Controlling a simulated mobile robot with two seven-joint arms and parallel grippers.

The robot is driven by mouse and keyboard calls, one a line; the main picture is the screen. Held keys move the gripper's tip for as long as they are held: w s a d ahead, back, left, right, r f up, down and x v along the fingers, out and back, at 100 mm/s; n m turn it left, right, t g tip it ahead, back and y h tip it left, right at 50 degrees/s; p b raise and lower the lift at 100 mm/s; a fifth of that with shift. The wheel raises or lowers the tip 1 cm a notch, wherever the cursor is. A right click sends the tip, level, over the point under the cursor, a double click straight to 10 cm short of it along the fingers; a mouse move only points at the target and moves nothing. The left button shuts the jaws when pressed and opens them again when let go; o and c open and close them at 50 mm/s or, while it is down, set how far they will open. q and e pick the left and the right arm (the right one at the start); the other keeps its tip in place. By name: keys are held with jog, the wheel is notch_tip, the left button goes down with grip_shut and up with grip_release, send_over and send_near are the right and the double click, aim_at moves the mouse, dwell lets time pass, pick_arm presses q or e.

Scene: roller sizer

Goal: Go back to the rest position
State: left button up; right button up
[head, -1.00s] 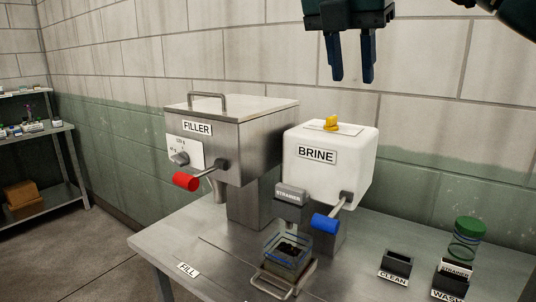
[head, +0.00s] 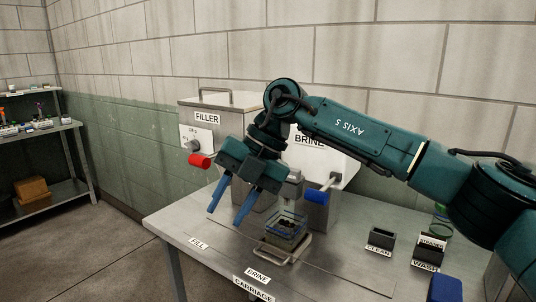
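My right gripper (head: 230,205) shows in the head view, its arm reaching in from the right across the table. Its two blue fingers are spread apart and point down and left, with nothing between them. It is in front of the filler (head: 215,110), a grey metal machine with a red-knobbed lever. My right arm hides much of the white brine tank (head: 340,170) with its blue-handled lever. A clear jar (head: 285,228) with dark contents sits on the metal carriage (head: 290,252) below and right of the gripper. My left gripper is not in view.
The steel table (head: 190,222) carries labels reading fill, brine and carriage. A clean holder (head: 381,237) and a wash holder (head: 428,252) stand at the right, near a green-lidded jar (head: 441,224). A shelf (head: 45,130) stands far left. The table's front left is clear.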

jog(key=s+a+f+g+y, duration=0.5)
jog(key=s+a+y, duration=0.2)
jog(key=a+y, duration=0.25)
jog(key=w+d+f+m+t, duration=0.2)
jog(key=d+f+m+t, duration=0.5)
jog(key=m+t, duration=0.55)
jog(key=w+d+f+m+t, duration=0.2)
jog(key=d+f+m+t, duration=0.45)
jog(key=m+t, duration=0.55)
jog(key=s+d+f+m+g+h, duration=0.3)
jog(key=s+d+f+h, duration=0.3)
jog(key=f, duration=0.5)
jog(key=s+d+f+m+g+h, duration=0.3)
jog(key=s+d+f+m+h, duration=0.2)
jog(key=s+d+f, duration=0.5)
jog(key=shift+s+d+f+g+h, duration=0.3)
jog(key=shift+s+f+g+h, duration=0.05)
jog(key=shift+s+f+h, duration=0.1)
